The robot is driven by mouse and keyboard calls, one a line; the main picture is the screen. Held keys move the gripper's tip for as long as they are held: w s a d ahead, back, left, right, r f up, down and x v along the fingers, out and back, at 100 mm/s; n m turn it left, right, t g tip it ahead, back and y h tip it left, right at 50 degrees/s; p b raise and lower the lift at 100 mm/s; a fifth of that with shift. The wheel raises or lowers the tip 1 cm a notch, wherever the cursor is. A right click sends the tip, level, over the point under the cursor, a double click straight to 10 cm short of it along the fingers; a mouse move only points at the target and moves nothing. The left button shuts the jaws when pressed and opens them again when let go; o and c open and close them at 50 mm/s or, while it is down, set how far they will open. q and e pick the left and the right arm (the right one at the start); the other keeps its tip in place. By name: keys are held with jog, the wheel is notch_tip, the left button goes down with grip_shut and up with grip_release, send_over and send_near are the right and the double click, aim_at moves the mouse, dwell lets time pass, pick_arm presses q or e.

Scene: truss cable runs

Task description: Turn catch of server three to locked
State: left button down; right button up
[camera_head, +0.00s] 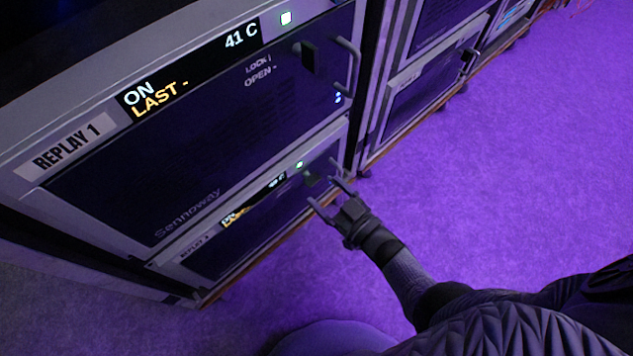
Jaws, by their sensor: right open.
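The lower server unit (215,259) sits under the unit labelled REPLAY 1 (190,140). Its own label (195,247) is too small to read surely, so I cannot tell that it is server three. A small dark catch (311,179) is near the right end of its front; whether it stands at lock or open is not readable. My right gripper (323,191) is open and empty in front of this catch, with its fingers pointing at the panel. I see no contact. My left gripper is not in view.
The REPLAY 1 unit has its own dark catch (308,57) beside the LOCK and OPEN marks, and a bar handle (350,62) at its right edge. More racks (425,85) stand further right. The purple carpet (520,170) is clear.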

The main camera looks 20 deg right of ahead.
aim_at(317, 183)
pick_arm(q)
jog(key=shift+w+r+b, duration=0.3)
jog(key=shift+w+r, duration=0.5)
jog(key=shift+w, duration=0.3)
pick_arm(e)
jog(key=shift+x, duration=1.55)
jog(key=shift+c, duration=0.2)
grip_shut()
